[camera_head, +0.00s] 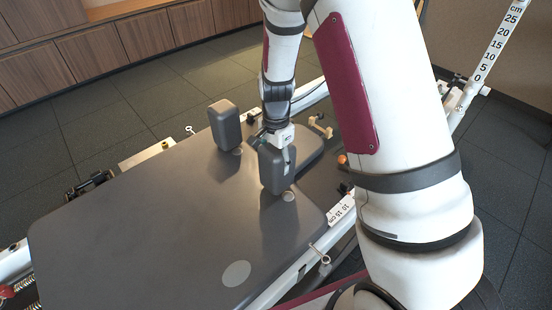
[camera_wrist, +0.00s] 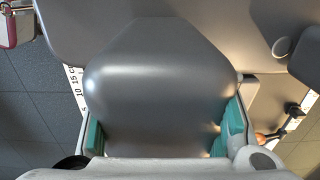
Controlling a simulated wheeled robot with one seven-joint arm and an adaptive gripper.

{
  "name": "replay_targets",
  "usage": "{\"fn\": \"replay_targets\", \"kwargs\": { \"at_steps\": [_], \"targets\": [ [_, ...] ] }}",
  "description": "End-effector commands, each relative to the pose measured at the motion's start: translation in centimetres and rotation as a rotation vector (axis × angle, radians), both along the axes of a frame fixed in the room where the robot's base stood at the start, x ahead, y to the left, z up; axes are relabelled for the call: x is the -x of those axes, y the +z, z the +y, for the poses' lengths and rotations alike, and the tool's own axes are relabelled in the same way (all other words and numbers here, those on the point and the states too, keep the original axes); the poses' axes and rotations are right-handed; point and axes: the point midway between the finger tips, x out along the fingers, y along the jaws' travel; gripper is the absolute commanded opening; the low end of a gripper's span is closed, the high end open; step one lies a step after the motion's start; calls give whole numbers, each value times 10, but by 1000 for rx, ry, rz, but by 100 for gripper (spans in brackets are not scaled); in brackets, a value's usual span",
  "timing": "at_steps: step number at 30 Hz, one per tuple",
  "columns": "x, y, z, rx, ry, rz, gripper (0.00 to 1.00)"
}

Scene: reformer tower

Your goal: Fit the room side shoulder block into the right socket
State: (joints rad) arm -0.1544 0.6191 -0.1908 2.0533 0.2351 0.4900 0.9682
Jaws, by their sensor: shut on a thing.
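My gripper (camera_head: 279,148) is shut on a dark grey shoulder block (camera_head: 271,171), which hangs upright over the grey carriage top (camera_head: 150,215). In the wrist view, the block (camera_wrist: 160,75) fills the middle between the teal finger pads. A pale round disc (camera_head: 288,196) shows on the carriage just by the block's lower end. I cannot tell whether the block touches the carriage, and any socket under it is hidden. A second, similar block (camera_head: 225,124) stands upright to the left and farther back, with a pale disc beside its base.
A larger pale disc (camera_head: 236,273) lies flat on the near part of the carriage. White frame rails with a scale (camera_head: 341,209) run along its right edge. An orange knob (camera_head: 342,159) and a light peg (camera_head: 320,126) stand beyond. The carriage's left part is clear.

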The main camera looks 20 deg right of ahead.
Motion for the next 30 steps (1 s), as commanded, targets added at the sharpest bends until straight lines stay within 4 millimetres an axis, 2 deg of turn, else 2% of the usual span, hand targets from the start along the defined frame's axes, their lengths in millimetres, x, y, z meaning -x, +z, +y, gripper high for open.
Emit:
{"fn": "replay_targets", "kwargs": {
  "at_steps": [11, 12, 15, 25, 30],
  "targets": [
    [0, -9, 0, 0, 0, -1, 0],
    [0, -10, 0, 1, 0, -1, 53],
    [0, -9, 0, 0, 0, -2, 75],
    [0, -9, 0, 0, 0, 1, 75],
    [-1, 7, 0, 0, 1, -3, 75]
  ]
}}
